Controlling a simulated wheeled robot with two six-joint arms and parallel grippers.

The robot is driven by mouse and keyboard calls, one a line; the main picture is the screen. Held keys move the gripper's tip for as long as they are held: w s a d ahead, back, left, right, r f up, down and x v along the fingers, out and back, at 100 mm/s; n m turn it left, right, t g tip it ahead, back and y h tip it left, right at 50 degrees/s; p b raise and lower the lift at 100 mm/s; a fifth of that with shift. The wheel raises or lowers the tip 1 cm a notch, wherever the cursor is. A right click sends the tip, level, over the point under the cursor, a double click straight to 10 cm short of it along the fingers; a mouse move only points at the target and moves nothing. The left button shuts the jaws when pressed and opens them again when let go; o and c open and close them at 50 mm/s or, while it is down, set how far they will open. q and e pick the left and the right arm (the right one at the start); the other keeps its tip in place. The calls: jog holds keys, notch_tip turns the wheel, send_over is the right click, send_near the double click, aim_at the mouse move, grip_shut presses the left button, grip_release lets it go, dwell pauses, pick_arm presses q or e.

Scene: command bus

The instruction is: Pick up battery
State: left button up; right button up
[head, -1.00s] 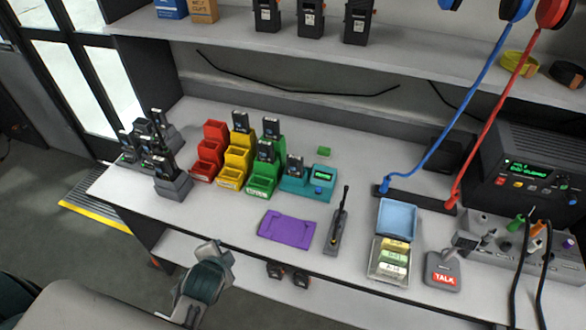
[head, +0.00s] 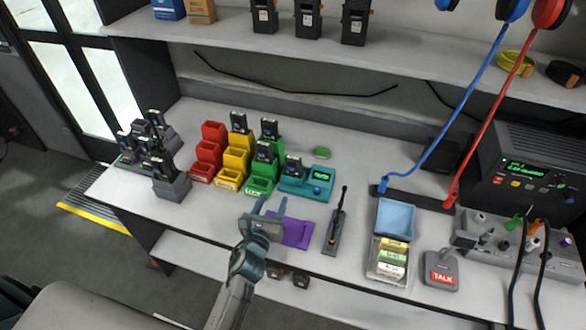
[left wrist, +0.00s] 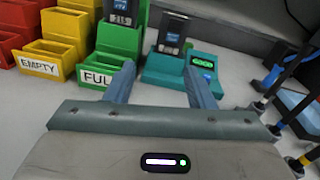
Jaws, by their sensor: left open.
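Several dark batteries stand in holders on the bench. One battery (head: 292,166) stands in the teal tester (head: 306,187), whose small screen is lit; in the left wrist view the battery (left wrist: 172,35) is upright and the tester (left wrist: 165,71) screen reads GOOD. Other batteries stand in the green bins (head: 259,185) and yellow bins (head: 230,177); the red bins (head: 205,162) look empty. My left gripper (head: 270,203) is open and empty above the purple mat (head: 299,232), in front of the tester, its fingers pointing toward it. My right gripper is not in view.
Grey chargers (head: 172,187) with batteries stand at the left. A handheld radio (head: 334,235), a blue tray (head: 395,220) and a TALK pedestal (head: 440,271) stand to the right. A shelf (head: 330,55) overhangs the bench's back. A small green block (head: 322,152) lies behind the tester.

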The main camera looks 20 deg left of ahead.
pick_arm(q)
jog(key=shift+w+d+m+h, duration=0.35)
jog(key=shift+d+m, duration=0.2)
jog(key=shift+m, duration=0.25)
jog(key=shift+w+d+r+m, duration=0.1)
jog(key=shift+w+d+m, duration=0.1)
jog(key=shift+m, duration=0.1)
send_near(291, 170)
jog(key=shift+w+d, duration=0.15)
jog(key=shift+w, duration=0.95)
jog(key=w, duration=0.5)
jog(key=shift+w, duration=0.4)
jog(key=shift+s, duration=0.1)
jog(key=shift+c, duration=1.3)
grip_shut()
notch_tip(291, 170, up, 10)
jog(key=p, duration=0.9)
